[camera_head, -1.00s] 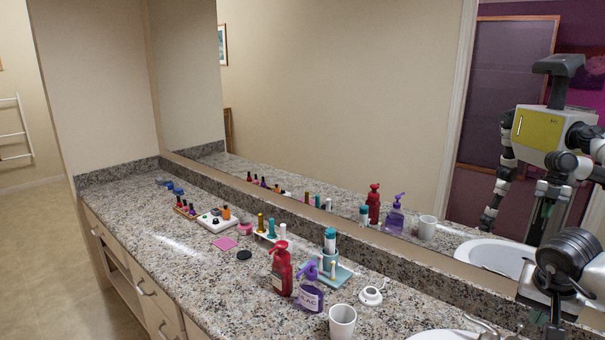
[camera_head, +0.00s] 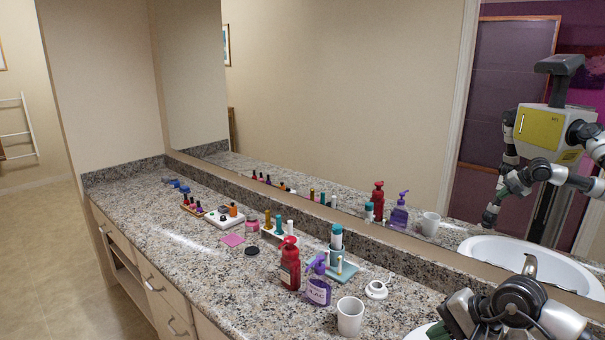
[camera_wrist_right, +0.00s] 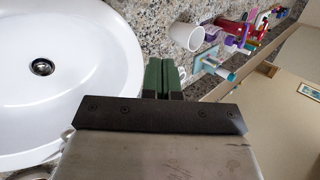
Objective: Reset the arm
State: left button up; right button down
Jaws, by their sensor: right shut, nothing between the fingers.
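My right gripper (camera_head: 438,329) shows at the lower right in the head view, over the edge of the sink. In the right wrist view its two green fingers (camera_wrist_right: 163,66) lie side by side, shut and empty. They point toward the counter between the white sink basin (camera_wrist_right: 62,70) and a white cup (camera_wrist_right: 187,36). Nothing touches the fingers there. My left gripper is not directly in view.
The granite counter (camera_head: 190,268) holds a white cup (camera_head: 350,316), a purple pump bottle (camera_head: 318,287), a red pump bottle (camera_head: 289,264) and a small white round item (camera_head: 376,290). Several cosmetics stand farther back. A large mirror (camera_head: 340,100) borders the counter.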

jog(key=s+a+r+m+t+y, duration=0.2)
jog(key=a+r+m+t+y, duration=0.1)
jog(key=a+m+y, duration=0.3)
jog(key=s+a+r+m+t+y, duration=0.2)
jog(key=a+r+m+y, duration=0.15)
jog(key=a+m, duration=0.35)
jog(key=s+d+f+n+t+h, duration=0.1)
jog(key=s+d+f+n+h, duration=0.4)
jog(key=n, duration=0.6)
jog(key=d+f+n+t+h, duration=0.15)
jog(key=f+n+h, duration=0.25)
jog(key=n+h, duration=0.5)
jog(key=s+d+f+n+t+h, duration=0.1)
jog(key=s+d+f+n+h, duration=0.25)
jog(key=n, duration=0.95)
jog(key=s+a+f+m+g+y, duration=0.1)
jog(key=s+f+m+g, duration=0.35)
jog(key=s, duration=0.35)
jog(key=s+a+f+m+g+y, duration=0.1)
jog(key=s+f+m+g, duration=0.35)
jog(key=s, duration=0.35)
notch_tip(320, 180, down, 25)
jog(key=n+g, duration=0.1)
jog(key=g, duration=0.1)
jog(key=s+d+f, duration=0.3)
jog(key=s+f, duration=1.3)
jog(key=f, duration=0.1)
jog(key=shift+s+f+g, duration=0.15)
jog(key=shift+s+g, duration=0.05)
jog(key=shift+g, duration=0.25)
